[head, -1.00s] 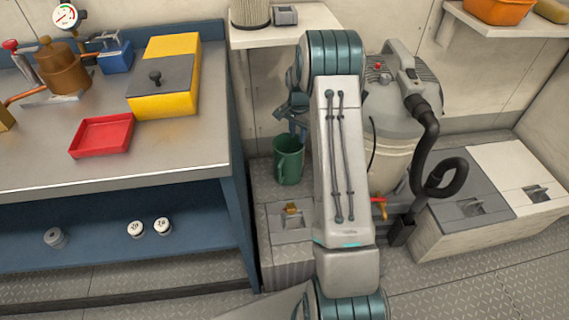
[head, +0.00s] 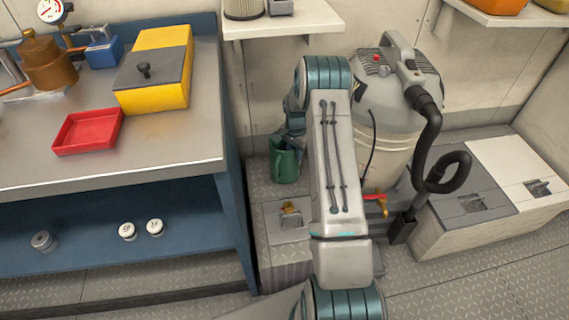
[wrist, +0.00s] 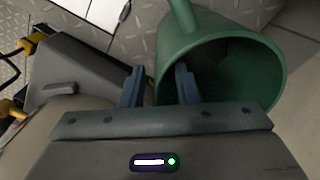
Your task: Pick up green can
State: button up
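The green can (head: 284,164) stands upright on the grey diamond-plate ledge, between the blue workbench and my arm. In the wrist view the can (wrist: 262,75) is at the upper right, its open mouth facing the camera and its handle at the top. My gripper (wrist: 160,87) is open, with a clear gap between its two blue-grey fingers. The right finger overlaps the can's mouth and the left finger lies outside its left rim. I cannot tell how deep the fingers reach or whether they touch. In the head view my arm partly hides the gripper (head: 287,136) just above the can.
A grey vacuum (head: 390,130) with a black hose stands right of my arm. The blue workbench (head: 200,160) is at left, bearing a red tray (head: 88,131) and a yellow box (head: 160,75). A wall shelf (head: 280,27) hangs above the can. Floor plates lie at right.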

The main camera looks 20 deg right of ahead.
notch_tip(320, 180, down, 3)
jog(key=shift+d, duration=0.1)
grip_shut()
jog(key=shift+w+r, duration=0.1)
jog(key=shift+w, duration=0.05)
dwell(1.3)
